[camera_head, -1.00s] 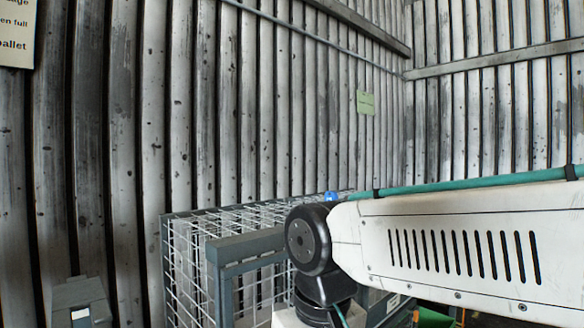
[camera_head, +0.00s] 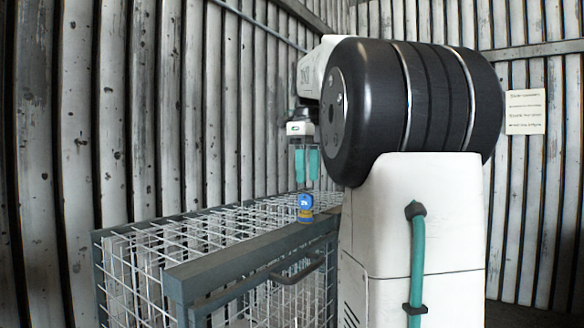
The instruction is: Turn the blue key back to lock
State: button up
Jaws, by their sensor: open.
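The blue key (camera_head: 305,201) stands on the top edge of the wire mesh cage, on a small yellowish base. It carries a pale mark on its face. My gripper (camera_head: 307,178) hangs above the key with its two teal fingers pointing down. The fingers are apart, with nothing between them. A gap shows between the fingertips and the key, though the exact depth between them is hard to judge. My arm's large dark joint and white link fill the right of the view and hide what lies behind them.
The wire mesh cage (camera_head: 120,268) has a grey frame (camera_head: 240,256) and a dark handle (camera_head: 297,266) on its front. Corrugated metal walls (camera_head: 90,120) rise behind it. A paper notice (camera_head: 525,112) hangs on the right wall. Space above the cage's left part is clear.

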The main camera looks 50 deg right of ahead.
aim_at(306, 209)
jog(key=f, duration=0.7)
jog(key=shift+w+a, duration=0.1)
jog(key=shift+a, duration=0.15)
grip_shut()
